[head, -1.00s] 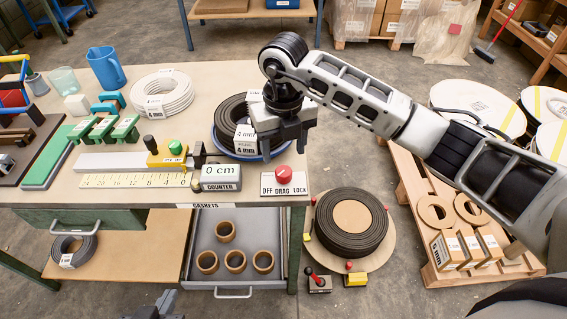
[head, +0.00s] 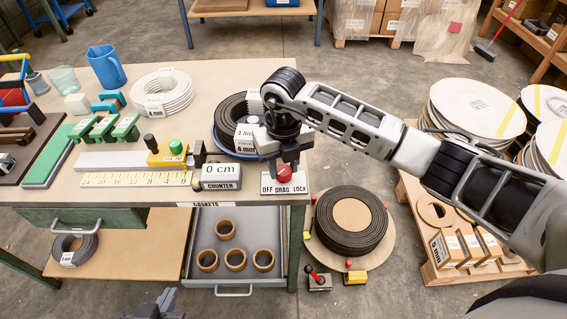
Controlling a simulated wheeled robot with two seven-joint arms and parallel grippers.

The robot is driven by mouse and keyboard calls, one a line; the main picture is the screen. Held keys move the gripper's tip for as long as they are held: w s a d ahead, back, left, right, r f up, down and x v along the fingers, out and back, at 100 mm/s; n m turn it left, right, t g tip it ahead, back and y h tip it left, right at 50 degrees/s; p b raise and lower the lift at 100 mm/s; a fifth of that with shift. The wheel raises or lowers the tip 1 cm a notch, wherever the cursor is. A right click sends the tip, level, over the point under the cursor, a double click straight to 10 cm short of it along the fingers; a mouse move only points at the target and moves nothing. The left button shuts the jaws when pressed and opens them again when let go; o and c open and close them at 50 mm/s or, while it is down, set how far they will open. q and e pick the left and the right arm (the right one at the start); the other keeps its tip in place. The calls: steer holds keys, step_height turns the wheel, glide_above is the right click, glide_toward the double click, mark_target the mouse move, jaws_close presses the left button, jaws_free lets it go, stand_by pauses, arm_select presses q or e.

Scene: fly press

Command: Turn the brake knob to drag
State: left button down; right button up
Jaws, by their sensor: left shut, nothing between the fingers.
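The red brake knob (head: 285,172) sits on a white plate (head: 286,190) marked OFF, DRAG and LOCK at the table's front right corner. A dark pointer or mark on the knob is too small to read. My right gripper (head: 285,172) comes in from above, its fingers pointing down. The fingers are apart on either side of the knob, and I cannot tell whether they touch it. They hide part of the knob's far side. My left gripper (head: 153,306) is shut and empty at the bottom edge, in front of the table and well away from the knob.
A counter reading 0 cm (head: 221,177) stands just left of the plate. A coil of 4 mm hose (head: 232,116) lies behind my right gripper. An open drawer (head: 283,225) juts out below. A large dark roll (head: 348,222) is on the floor to the right.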

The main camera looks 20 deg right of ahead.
arm_select(q)
steer(key=shift+f, duration=0.2)
arm_select(e)
steer(key=shift+n, duration=0.3)
steer(key=shift+f+n+b, duration=0.1)
steer(key=shift+n+b, duration=1)
steer(key=shift+n, duration=0.1)
steer(key=n+b, duration=0.2)
steer(key=n, duration=0.1)
steer(key=shift+n+b, duration=0.35)
steer(key=shift+n, duration=0.05)
steer(key=shift+n+b, duration=0.55)
steer(key=shift+n, duration=0.35)
arm_select(q)
steer(key=shift+w+d+f+n+t+h, duration=0.15)
steer(key=shift+d+f+n+h, duration=0.1)
steer(key=shift+f, duration=0.2)
steer(key=shift+w+d+f+n+t+h, duration=0.15)
steer(key=shift+d+f, duration=0.1)
steer(key=shift+f, duration=0.2)
steer(key=shift+s, duration=0.2)
arm_select(e)
steer(key=shift+r, duration=0.2)
arm_select(q)
steer(key=shift+w, duration=0.1)
arm_select(e)
steer(key=o, duration=1)
steer(key=shift+c, duration=0.2)
arm_select(q)
steer(key=shift+w+r, duration=0.1)
